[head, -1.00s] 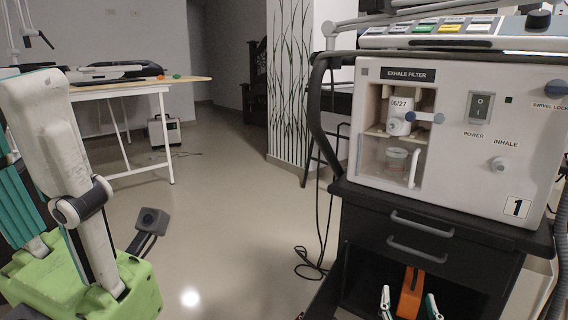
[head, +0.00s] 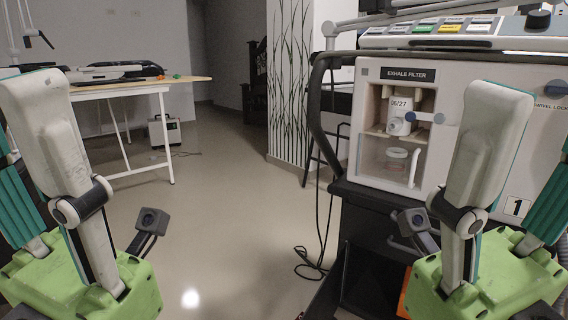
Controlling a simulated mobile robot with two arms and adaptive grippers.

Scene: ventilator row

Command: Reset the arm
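My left arm stands folded at the left of the head view, over the green part of my body, and its gripper is out of the picture. My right arm stands folded the same way at the right, in front of the ventilator (head: 437,150). My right gripper is not visible either. The ventilator is a white box labelled 1, with an EXHALE FILTER bay holding a white filter (head: 400,118) marked 06/27. A clear cup (head: 397,158) sits in the lower part of the bay. My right arm hides the power switch and inhale port.
The ventilator stands on a dark cart (head: 368,225) with drawers. Black cables (head: 318,235) hang to the floor left of it. A table (head: 135,86) with equipment stands at the back left, with a case (head: 164,132) on the floor behind it. The middle floor is clear.

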